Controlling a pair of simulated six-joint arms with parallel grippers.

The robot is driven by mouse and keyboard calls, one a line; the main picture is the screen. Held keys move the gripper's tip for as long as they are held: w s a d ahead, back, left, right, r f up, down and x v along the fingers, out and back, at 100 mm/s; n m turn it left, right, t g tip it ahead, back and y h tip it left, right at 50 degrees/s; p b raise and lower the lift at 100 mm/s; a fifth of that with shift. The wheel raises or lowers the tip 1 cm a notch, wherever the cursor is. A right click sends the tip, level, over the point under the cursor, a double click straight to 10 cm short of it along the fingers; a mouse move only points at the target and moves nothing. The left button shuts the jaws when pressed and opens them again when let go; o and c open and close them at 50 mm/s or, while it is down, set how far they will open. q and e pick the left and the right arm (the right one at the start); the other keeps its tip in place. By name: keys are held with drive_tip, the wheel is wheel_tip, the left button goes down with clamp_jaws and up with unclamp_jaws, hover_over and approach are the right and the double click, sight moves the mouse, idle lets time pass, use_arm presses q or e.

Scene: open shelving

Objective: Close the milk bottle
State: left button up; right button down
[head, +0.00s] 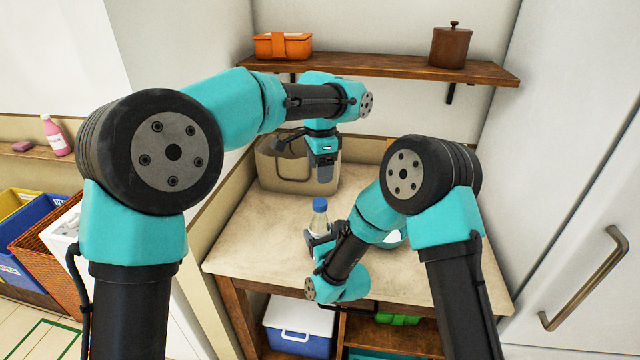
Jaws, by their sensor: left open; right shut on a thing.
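The milk bottle (319,222) stands upright at the left front of the countertop. It is clear or whitish, and a blue cap (320,204) sits on its top; I cannot tell whether the cap is tight. My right gripper (318,240) is shut on the bottle's lower body and hides part of it. My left gripper (324,174) is open, points down and hangs above the cap, apart from it in the picture.
A beige bin (275,172) stands at the back left of the countertop (250,237). A pale round dish (392,238) is partly hidden behind my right arm. Above, a wooden shelf (385,67) holds an orange box (283,46) and a brown canister (450,46). The countertop's right side is clear.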

drive_tip(key=shift+c, duration=0.4)
unclamp_jaws()
use_arm(q)
wheel_tip(320, 180, up, 2)
